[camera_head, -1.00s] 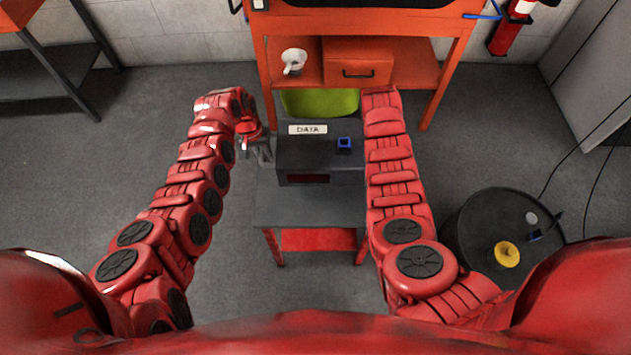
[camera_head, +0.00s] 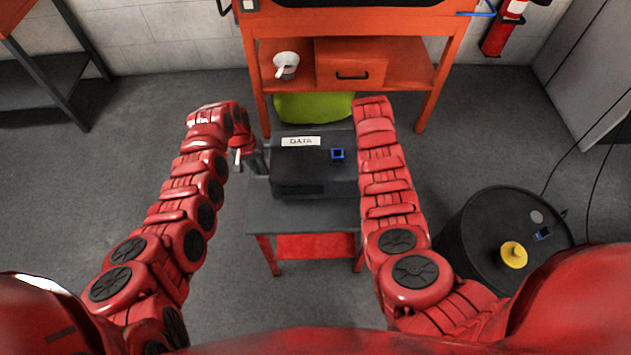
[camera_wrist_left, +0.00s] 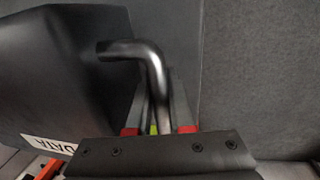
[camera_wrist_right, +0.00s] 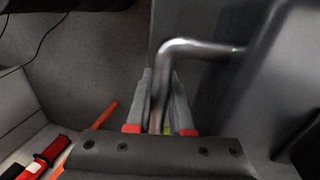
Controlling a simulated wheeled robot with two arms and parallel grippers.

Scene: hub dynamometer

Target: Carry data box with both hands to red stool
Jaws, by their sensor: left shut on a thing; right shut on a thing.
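The data box (camera_head: 305,160) is dark grey, with a white DATA label and a small blue part on top. In the head view it is over the grey top of the red stool (camera_head: 300,220); I cannot tell whether it touches. My left gripper (camera_head: 257,160) is at the box's left side. In the left wrist view, the left gripper (camera_wrist_left: 160,95) is shut on a bent metal handle of the data box (camera_wrist_left: 75,80). In the right wrist view, the right gripper (camera_wrist_right: 160,90) is shut on the other handle. My right arm hides this gripper in the head view.
An orange workbench (camera_head: 430,75) stands behind the stool, with a white mug (camera_head: 286,65) on its shelf and a green thing (camera_head: 310,107) below. A black drum (camera_head: 470,235) bearing a yellow knob (camera_head: 513,254) stands at the right. Open floor lies at the left.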

